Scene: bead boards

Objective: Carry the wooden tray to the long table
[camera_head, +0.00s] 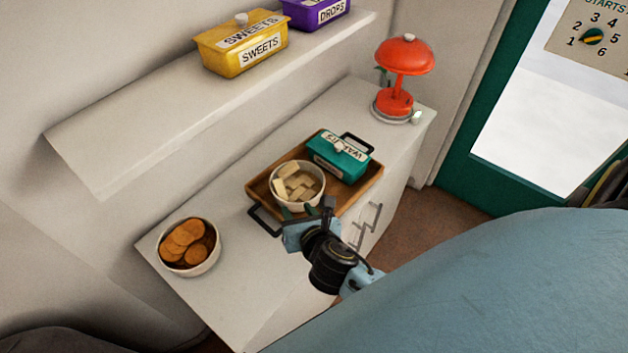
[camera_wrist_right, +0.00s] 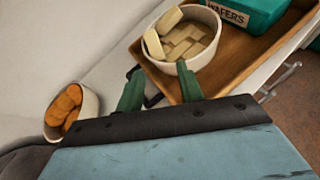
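The wooden tray (camera_head: 258,187) lies on a white cabinet top, with a black handle at each end. It carries a white bowl of pale wafer pieces (camera_head: 298,185) and a teal box labelled WAFERS (camera_head: 338,157). My right gripper (camera_head: 297,213) is at the tray's near end, close to the near handle (camera_head: 264,222). In the right wrist view its green fingers (camera_wrist_right: 160,75) are apart, with part of the black handle (camera_wrist_right: 152,98) showing between them. I cannot tell whether they touch it. The tray's wood (camera_wrist_right: 225,80) shows beyond the fingers. My left gripper is not in view.
A bowl of orange-brown biscuits (camera_head: 188,247) stands left of the tray on the cabinet top (camera_head: 225,290). A red lamp (camera_head: 400,72) stands at the far end. A shelf (camera_head: 130,140) above holds a yellow SWEETS box (camera_head: 240,45) and a purple DROPS box (camera_head: 315,12).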

